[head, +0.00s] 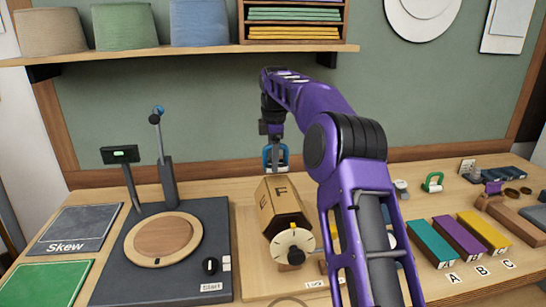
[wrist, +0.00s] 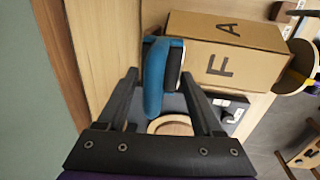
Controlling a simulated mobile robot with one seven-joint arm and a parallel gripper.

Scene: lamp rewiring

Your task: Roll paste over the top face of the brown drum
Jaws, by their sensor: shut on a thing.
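The brown drum (head: 284,211) is a six-sided tan block lying lengthwise on a light wooden board, with letters E and F on its faces. In the wrist view the drum (wrist: 225,55) shows letters F and A. My gripper (head: 275,147) is shut on a blue-handled tool (head: 268,158), just behind the drum's far end. In the wrist view, this blue tool (wrist: 155,85) stands between my fingers (wrist: 158,78), with a dark part on its right side close to the drum's end. I cannot tell whether it touches the drum. No paste is clearly visible on the drum.
A cream dial (head: 293,244) with a black knob is at the drum's near end. Left are a dark station with a round wooden disc (head: 163,240) and a lamp-like post (head: 165,165). Teal, purple and yellow blocks (head: 461,237) lie right. A shelf (head: 180,52) hangs above.

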